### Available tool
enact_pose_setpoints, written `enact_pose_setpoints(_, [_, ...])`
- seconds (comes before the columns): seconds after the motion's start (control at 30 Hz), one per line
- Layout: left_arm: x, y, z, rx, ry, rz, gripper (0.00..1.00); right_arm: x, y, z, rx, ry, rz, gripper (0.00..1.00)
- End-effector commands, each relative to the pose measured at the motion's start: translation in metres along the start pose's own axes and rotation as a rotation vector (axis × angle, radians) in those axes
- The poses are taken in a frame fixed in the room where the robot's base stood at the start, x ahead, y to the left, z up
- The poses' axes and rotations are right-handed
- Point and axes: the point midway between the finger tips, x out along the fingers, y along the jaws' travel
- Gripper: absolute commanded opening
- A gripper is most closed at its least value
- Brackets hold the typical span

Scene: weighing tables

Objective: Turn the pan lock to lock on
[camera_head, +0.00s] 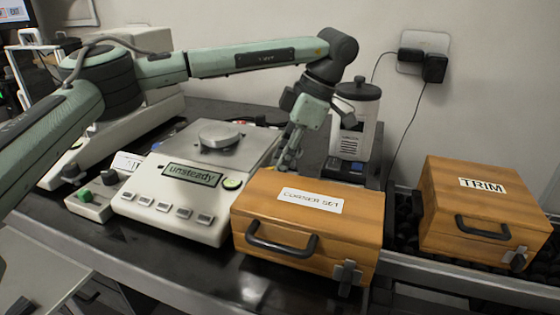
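The balance (190,195) stands on the dark bench, and its display (193,174) reads "unsteady". Its round metal pan (219,134) is on top. A small control box (90,207) with dark knobs sits at its left front. I cannot read a lock marking or tell a pan lock position. My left gripper (288,158) points down to the right of the balance, behind the wooden "CORNER SET" box; its fingertips are partly hidden and their opening is unclear. My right gripper is not in view.
The "CORNER SET" box (300,222) stands right of the balance, with a "TRIM" box (478,212) farther right. A dark-lidded container (355,120) stands behind. My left arm stretches above the balance. The bench front edge is clear before the balance.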

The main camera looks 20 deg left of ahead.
Motion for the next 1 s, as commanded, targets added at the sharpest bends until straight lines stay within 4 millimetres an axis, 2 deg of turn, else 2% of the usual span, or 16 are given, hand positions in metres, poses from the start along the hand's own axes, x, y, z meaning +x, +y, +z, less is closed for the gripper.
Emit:
enact_pose_setpoints(0.03, [-0.0017, 0.0005, 0.0001, -0.025, -0.002, -0.011, 0.0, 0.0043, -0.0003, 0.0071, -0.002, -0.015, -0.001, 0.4])
enact_pose_setpoints(0.27, [-0.0009, 0.0004, 0.0003, -0.027, -0.002, -0.01, 0.0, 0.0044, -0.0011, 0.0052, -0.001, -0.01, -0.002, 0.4])
enact_pose_setpoints(0.3, [-0.0009, 0.0004, 0.0003, -0.027, -0.002, -0.01, 0.33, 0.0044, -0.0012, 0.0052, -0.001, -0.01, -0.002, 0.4])
enact_pose_setpoints(0.43, [-0.0008, 0.0004, 0.0002, -0.027, -0.001, -0.01, 0.49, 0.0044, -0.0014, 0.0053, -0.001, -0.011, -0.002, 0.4])
enact_pose_setpoints(1.0, [0.0009, -0.0001, -0.0001, 0.012, 0.0, 0.006, 0.49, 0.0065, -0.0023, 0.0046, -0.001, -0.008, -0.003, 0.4])
